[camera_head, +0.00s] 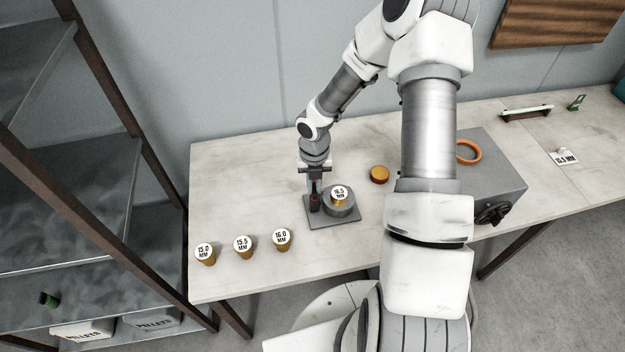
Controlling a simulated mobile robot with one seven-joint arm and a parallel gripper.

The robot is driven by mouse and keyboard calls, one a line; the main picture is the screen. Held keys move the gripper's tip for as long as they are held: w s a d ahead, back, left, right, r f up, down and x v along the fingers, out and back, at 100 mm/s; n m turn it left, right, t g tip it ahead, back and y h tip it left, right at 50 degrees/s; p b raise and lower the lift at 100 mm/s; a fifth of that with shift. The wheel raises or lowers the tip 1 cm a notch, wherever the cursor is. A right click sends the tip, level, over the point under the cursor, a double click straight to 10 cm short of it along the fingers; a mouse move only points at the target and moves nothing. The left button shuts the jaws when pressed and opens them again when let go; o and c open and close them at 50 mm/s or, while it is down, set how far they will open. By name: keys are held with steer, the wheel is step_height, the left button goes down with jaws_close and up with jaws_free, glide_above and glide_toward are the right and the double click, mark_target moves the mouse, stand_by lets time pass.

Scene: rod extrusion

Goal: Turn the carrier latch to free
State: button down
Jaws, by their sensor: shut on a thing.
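The die carrier (347,211) is a round grey holder on a flat grey base plate on the table. A brass piece with a white top marked 16.5 MM (339,193) sits in it. The carrier latch (315,205) is a small dark upright part with a hint of orange at the left of the plate. My gripper (314,190) points down over the latch and is shut on it. The fingers hide much of the latch, so its exact angle cannot be told.
Brass pieces marked 15.0 (205,256), 15.5 (243,249) and 16.0 (282,242) stand front left. An orange-brown disc (379,174) lies right of the carrier. A grey machine box (508,188) with an orange ring (468,150) and dark handwheel (492,214) stands further right, partly behind my arm.

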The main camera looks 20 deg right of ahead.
mark_target(314, 188)
steer(key=shift+r+n+p, duration=0.1)
steer(key=shift+n+p, duration=0.45)
steer(key=shift+n, duration=0.35)
steer(key=c, duration=0.9)
jaws_free()
step_height(314, 188, up, 17)
steer(key=p, duration=0.1)
steer(key=shift+r+p, duration=0.15)
steer(key=shift+p, duration=0.2)
